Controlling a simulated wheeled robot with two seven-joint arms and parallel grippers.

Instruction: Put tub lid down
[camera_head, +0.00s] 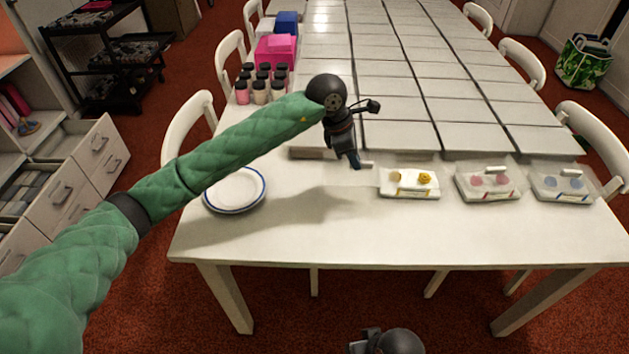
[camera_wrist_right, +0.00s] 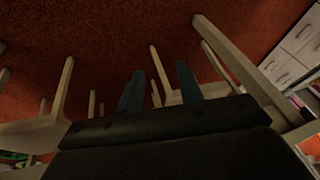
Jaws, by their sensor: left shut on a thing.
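My left gripper (camera_head: 355,165) reaches over the table from the left, pointing down, just behind and left of an open tub (camera_head: 410,193) with yellow items in it. It is shut on the tub lid (camera_head: 367,164); only a small pale part shows beside the fingertips, and its clear sheet is hard to make out. I cannot tell whether the lid touches the table. My right gripper (camera_wrist_right: 160,88) hangs low, its two dark fingers apart and nothing between them. A small part of it shows at the bottom of the head view (camera_head: 362,346).
Two lidded tubs, one with pink items (camera_head: 488,195) and one with blue items (camera_head: 563,197), stand to the right. Stacked white plates (camera_head: 235,208) are at the left. Flat white boxes (camera_head: 440,110) cover the table behind. The table's front strip (camera_head: 400,235) is clear.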

